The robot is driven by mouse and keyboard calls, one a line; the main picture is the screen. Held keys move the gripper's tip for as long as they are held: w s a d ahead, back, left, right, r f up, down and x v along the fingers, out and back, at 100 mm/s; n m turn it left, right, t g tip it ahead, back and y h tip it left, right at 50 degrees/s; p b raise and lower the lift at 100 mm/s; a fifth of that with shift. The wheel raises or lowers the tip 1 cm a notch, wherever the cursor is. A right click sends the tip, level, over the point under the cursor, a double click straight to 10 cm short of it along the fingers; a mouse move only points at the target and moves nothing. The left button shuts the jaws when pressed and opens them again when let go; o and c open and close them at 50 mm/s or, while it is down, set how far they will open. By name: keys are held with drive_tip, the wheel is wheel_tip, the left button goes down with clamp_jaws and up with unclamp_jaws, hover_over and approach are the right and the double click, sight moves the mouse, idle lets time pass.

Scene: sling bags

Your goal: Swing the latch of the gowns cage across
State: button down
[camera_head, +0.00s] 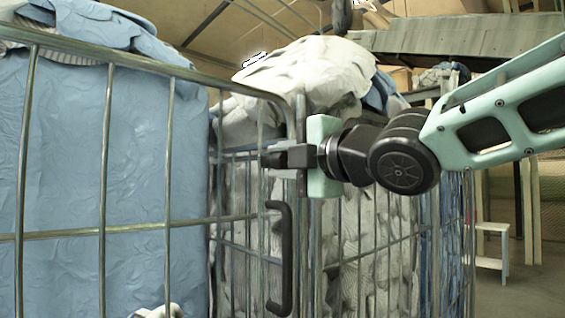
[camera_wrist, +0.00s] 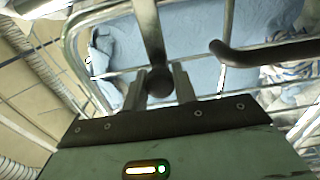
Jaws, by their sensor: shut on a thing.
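The cage of blue gowns (camera_head: 108,150) fills the left of the head view, its metal bars in front of blue cloth. My gripper (camera_head: 282,156) is at the cage's upper right corner post. In the wrist view, my gripper (camera_wrist: 161,88) has its two fingers on either side of a dark round knob (camera_wrist: 160,86), shut on it. The knob sits at the end of a flat metal latch bar (camera_wrist: 148,30). In the head view the latch is mostly hidden by my fingers, so its angle is hard to tell.
A black handle (camera_head: 287,258) is fixed upright just below my gripper; it also shows in the wrist view (camera_wrist: 262,54). A second cage with whitish cloth (camera_head: 375,235) stands close behind. A small stool (camera_head: 492,250) is at the far right, with open floor around it.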

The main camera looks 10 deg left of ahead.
drive_tip(key=c, duration=1.1)
unclamp_jaws()
drive_tip(key=shift+f, duration=0.2)
drive_tip(key=shift+r, duration=0.1)
drive_tip(key=p+v, duration=1.4)
drive_tip(key=v, duration=0.3)
drive_tip(key=shift+s+d, duration=0.15)
